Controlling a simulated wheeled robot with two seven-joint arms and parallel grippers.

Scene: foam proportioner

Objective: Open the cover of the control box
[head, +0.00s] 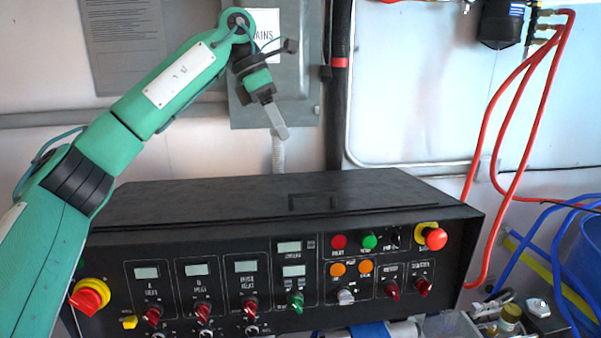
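The black control box (170,258) stands across the lower middle of the head view, its front panel full of knobs, buttons and small displays. Its cover (220,200) is the sloping black top, which lies closed on the box, with a rectangular handle outline (313,203) near its front edge. My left gripper (278,122) hangs above and behind the cover, in front of the grey wall box, apart from the cover. It is seen edge-on, with one finger showing, so I cannot tell whether it is open. My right gripper is not in view.
A grey mains box (302,70) and a dark vertical pipe (338,120) are on the wall behind. Red hoses (507,110) hang at the right. A blue hose coil, a bucket and small fittings (510,315) lie at the lower right. The space above the cover is free.

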